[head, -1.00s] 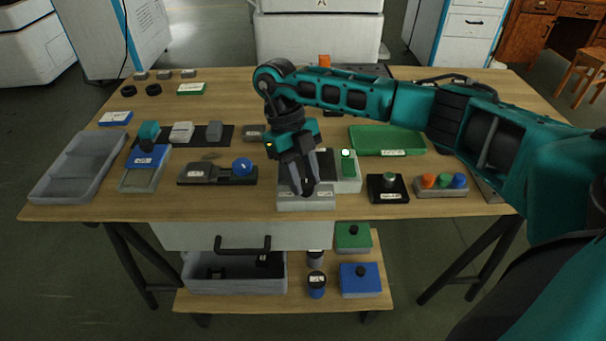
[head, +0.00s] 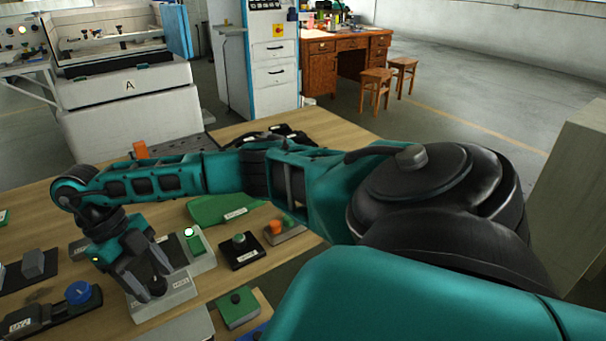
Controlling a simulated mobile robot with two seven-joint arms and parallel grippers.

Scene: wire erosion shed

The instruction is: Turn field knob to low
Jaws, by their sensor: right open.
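A light grey box (head: 172,304) with small labels on its front part stands on the wooden table at the lower left. A dark knob-like part on it is mostly hidden by my right gripper (head: 152,286), so I cannot tell which way it points. My right gripper is open and points down over this box, with its fingertips at or close to the dark part. I cannot tell whether they touch it. My left gripper is not in view.
Behind the box are a lit round lamp (head: 188,232) and a green panel (head: 196,244). To the right are a black box with a green button (head: 238,238) and a holder with an orange piece (head: 276,227). A blue knob device (head: 78,292) lies left. A green tray (head: 215,208) lies behind.

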